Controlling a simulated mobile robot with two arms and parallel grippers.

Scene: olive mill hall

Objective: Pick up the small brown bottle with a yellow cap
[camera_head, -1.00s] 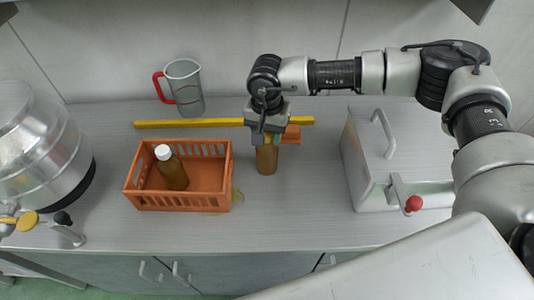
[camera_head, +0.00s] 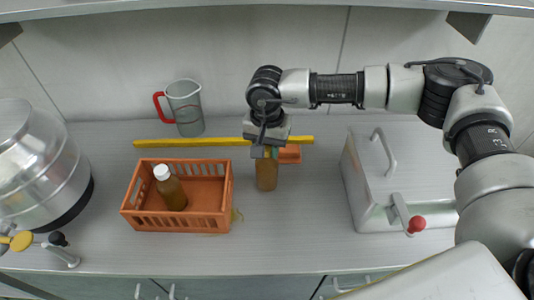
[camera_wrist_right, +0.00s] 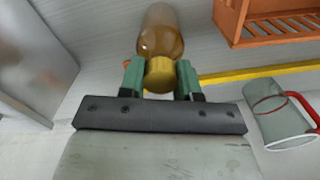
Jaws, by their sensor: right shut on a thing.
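The small brown bottle (camera_head: 266,173) stands upright on the counter, right of the orange crate. My right gripper (camera_head: 268,150) comes down over its top and hides most of the cap in the head view. In the right wrist view the brown bottle (camera_wrist_right: 163,35) shows with its yellow cap (camera_wrist_right: 160,74) between the two green fingers of my right gripper (camera_wrist_right: 160,78), which are shut on it. Whether the bottle's base touches the counter is hard to tell. My left gripper is not in view.
The orange crate (camera_head: 128,203) holds a white-capped brown bottle (camera_head: 171,188). A yellow bar (camera_head: 200,142) lies behind. A clear jug with a red handle (camera_head: 185,108) stands at the back. A metal box (camera_head: 383,185) is at right, a steel vessel (camera_head: 35,165) at left.

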